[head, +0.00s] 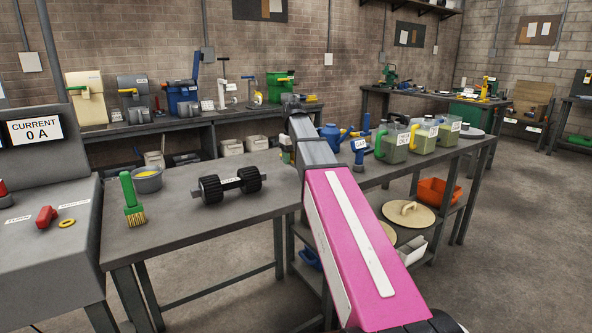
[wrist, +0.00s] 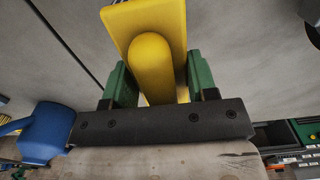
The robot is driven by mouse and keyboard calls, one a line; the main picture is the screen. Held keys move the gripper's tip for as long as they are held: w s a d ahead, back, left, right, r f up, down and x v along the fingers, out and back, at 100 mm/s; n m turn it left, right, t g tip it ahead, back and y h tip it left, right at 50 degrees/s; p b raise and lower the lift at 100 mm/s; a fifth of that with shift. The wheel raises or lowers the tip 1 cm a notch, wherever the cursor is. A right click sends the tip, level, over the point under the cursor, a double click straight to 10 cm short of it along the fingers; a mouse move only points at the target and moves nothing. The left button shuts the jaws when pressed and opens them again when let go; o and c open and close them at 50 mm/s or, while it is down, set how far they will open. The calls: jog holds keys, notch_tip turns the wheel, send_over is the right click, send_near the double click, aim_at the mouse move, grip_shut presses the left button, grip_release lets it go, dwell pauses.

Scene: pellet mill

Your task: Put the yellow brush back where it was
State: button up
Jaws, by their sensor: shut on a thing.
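My gripper (wrist: 160,80) is shut, with its two green fingers on either side of a yellow thing (wrist: 146,20) that has a rounded handle-like part towards the camera. It looks like the yellow brush; its bristles cannot be seen. A grey surface shows beyond it, and I cannot tell whether it touches that surface. In the head view my arm hides most of the gripper and what it holds, near the gap between the two benches. A green brush (head: 131,200) with yellow bristles stands on the near bench (head: 185,225).
A grey bowl (head: 147,182) and a black dumbbell-like roller (head: 230,185) are on the near bench. To the right are a blue can (head: 329,137), also in the wrist view (wrist: 45,135), and several green-filled jugs (head: 393,150).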

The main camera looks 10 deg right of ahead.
aim_at(296, 175)
jog(key=shift+w+d+f, duration=0.7)
jog(key=shift+f, duration=1.9)
jog(key=o, duration=1.4)
jog(key=shift+f, duration=0.15)
jog(key=shift+c, duration=0.2)
notch_tip(296, 175, up, 12)
jog(key=shift+r, duration=0.15)
